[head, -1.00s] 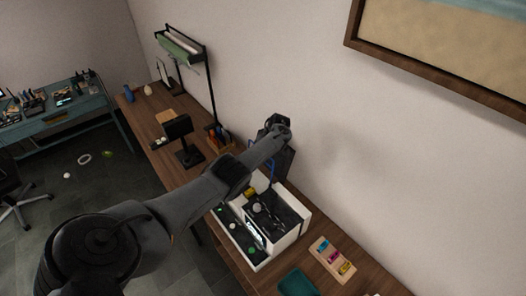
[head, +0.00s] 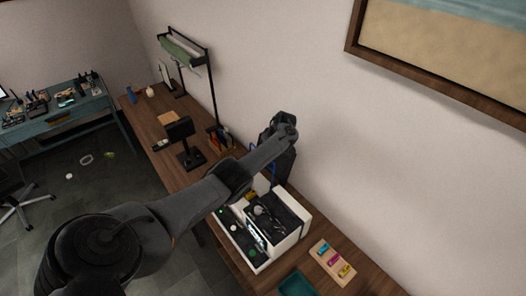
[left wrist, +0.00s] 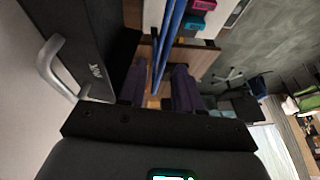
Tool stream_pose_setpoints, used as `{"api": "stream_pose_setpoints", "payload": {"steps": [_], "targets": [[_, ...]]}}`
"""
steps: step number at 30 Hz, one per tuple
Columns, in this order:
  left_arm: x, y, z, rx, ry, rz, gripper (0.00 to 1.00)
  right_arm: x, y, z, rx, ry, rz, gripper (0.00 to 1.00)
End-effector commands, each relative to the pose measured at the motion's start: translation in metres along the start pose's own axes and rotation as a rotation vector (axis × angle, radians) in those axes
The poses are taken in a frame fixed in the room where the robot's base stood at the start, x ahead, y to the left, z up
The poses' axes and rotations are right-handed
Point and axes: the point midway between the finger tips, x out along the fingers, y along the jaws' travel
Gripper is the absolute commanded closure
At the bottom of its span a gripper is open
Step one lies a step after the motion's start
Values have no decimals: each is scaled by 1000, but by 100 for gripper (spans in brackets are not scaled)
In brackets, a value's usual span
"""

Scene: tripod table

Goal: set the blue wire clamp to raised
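The blue wire clamp (left wrist: 171,32) shows in the left wrist view as thin, nearly parallel blue rods running from the top edge down between the fingers. In the head view a bit of it (head: 273,171) shows beside a dark box (head: 286,163) standing by the wall. My left gripper (left wrist: 160,88) is open, with its two dark fingers on either side of the blue rods. I cannot tell whether they touch. In the head view my left wrist hides the fingertips. My right gripper is not in view.
A white drawer box (head: 297,240) with tools stands in front of the dark box. A wooden tray with coloured pieces (head: 331,262) and a teal tray (head: 295,285) lie nearer. A black stand (head: 190,157) stands farther along the table. A silver handle (left wrist: 55,65) shows in the left wrist view.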

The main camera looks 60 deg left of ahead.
Motion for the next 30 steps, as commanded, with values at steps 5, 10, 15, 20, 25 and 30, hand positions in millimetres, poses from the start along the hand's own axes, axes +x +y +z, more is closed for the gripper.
{"api": "stream_pose_setpoints", "payload": {"steps": [5, 10, 15, 20, 25, 30], "targets": [[-33, 0, -1, 1, 3, 2, 66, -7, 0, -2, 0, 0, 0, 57], [-56, 0, -1, 1, 2, 1, 66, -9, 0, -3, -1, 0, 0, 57], [-67, 0, 0, 1, 0, 0, 66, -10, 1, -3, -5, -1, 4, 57], [-70, 0, 0, 1, 0, 0, 66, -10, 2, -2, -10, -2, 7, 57], [-70, 0, 0, 1, 0, 0, 66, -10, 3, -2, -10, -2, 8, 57], [-70, 0, 1, 3, 0, 0, 66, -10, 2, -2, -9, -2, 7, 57]]}}
